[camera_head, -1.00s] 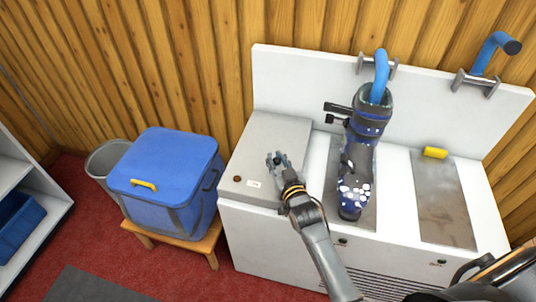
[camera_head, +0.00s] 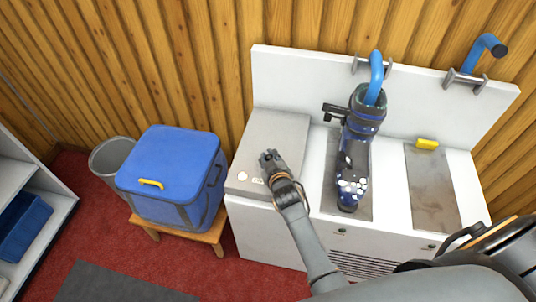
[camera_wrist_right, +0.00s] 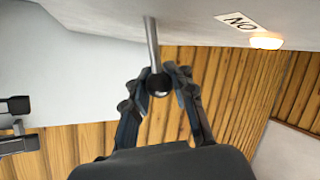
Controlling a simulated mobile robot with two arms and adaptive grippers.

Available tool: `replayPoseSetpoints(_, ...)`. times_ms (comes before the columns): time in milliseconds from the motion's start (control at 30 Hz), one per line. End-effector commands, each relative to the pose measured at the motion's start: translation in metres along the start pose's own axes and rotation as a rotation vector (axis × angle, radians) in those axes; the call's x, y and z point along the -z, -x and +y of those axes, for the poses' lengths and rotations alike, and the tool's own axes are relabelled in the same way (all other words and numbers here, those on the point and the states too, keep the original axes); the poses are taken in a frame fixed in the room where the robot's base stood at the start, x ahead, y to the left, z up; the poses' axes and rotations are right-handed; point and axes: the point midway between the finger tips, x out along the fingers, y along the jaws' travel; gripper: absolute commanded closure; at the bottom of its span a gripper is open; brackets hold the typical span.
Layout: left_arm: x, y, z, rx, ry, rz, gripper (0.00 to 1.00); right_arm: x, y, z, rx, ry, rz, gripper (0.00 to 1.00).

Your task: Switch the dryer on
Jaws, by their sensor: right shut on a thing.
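The dryer (camera_head: 290,218) is a white bench unit with a back panel and blue bent pipes (camera_head: 376,70). Its grey control box (camera_head: 275,125) is at the left end. A lamp (camera_head: 242,176) on the box glows and shows bright in the right wrist view (camera_wrist_right: 266,41). A label beside it reads "ON" (camera_wrist_right: 240,22). A metal lever (camera_wrist_right: 153,40) ends in a dark ball knob (camera_wrist_right: 158,84). My right gripper (camera_head: 268,157) is at the box, its fingers (camera_wrist_right: 160,75) shut around the knob. In the head view my gripper hides the lever. My left gripper is out of view.
A dark blue boot (camera_head: 355,160) hangs on the left pipe. A yellow block (camera_head: 427,144) lies by the right metal tray (camera_head: 432,195). A blue box (camera_head: 170,170) sits on a wooden stool (camera_head: 205,238), beside a grey bin (camera_head: 108,155). A shelf (camera_head: 50,205) stands far left.

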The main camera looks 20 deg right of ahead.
Motion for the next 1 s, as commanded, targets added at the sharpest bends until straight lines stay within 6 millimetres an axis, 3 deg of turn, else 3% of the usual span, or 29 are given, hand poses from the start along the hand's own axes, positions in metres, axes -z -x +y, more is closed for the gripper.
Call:
replayPoseSetpoints(300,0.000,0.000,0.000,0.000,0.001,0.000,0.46,-0.005,0.001,-0.006,0.010,-0.001,-0.010,1.00)
replayPoseSetpoints(333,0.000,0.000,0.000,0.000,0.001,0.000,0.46,-0.005,0.001,-0.006,0.010,-0.002,-0.010,0.72)
replayPoseSetpoints(433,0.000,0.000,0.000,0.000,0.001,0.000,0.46,-0.004,0.001,-0.005,0.009,-0.002,-0.009,0.53)
replayPoseSetpoints(767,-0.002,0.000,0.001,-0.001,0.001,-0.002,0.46,-0.002,0.002,-0.002,0.004,-0.001,-0.004,0.53)
replayPoseSetpoints(1000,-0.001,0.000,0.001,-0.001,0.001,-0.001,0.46,-0.003,0.030,-0.003,0.004,0.000,-0.004,0.53)
